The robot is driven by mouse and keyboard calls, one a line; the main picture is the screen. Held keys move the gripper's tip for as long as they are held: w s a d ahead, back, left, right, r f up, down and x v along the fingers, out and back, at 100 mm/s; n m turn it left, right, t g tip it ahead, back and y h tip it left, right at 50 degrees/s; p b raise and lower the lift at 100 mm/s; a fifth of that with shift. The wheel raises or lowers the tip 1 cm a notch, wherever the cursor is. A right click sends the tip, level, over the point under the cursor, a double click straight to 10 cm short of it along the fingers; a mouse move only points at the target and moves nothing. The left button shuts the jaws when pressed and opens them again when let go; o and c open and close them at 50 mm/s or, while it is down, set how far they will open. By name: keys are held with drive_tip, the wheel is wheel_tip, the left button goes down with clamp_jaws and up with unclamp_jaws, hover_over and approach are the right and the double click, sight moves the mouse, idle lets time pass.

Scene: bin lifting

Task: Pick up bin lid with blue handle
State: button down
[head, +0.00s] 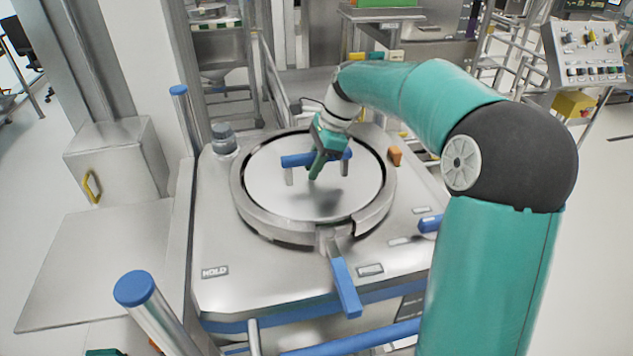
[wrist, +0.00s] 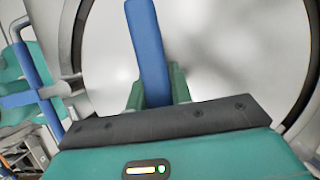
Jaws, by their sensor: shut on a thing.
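The round metal bin lid (head: 275,192) lies flat inside a raised ring on top of a steel machine. Its blue bar handle (head: 297,160) stands above the lid on short posts. My gripper (head: 318,168) reaches down from above and is shut on the handle near its right part. In the wrist view the blue handle (wrist: 150,50) runs between my two green fingers (wrist: 158,92), and the pale lid (wrist: 225,65) fills the background. The far part of the handle is hidden behind my gripper in the head view.
A metal clamp ring (head: 270,232) surrounds the lid, with a blue lever (head: 345,287) sticking out at the front. An orange block (head: 395,156) and a grey knob (head: 223,138) sit beside the ring. A blue-capped post (head: 134,289) stands at the front left.

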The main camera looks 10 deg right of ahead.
sight(311, 154)
drive_tip(key=shift+r, duration=0.15)
drive_tip(key=shift+w+r, duration=0.1)
drive_tip(key=shift+r, duration=0.5)
wheel_tip(311, 154, up, 3)
drive_tip(key=shift+f, duration=0.2)
drive_tip(key=s+r, duration=0.9)
drive_tip(key=s, duration=0.5)
drive_tip(key=shift+r, duration=0.3)
drive_tip(key=shift+s+r, duration=0.1)
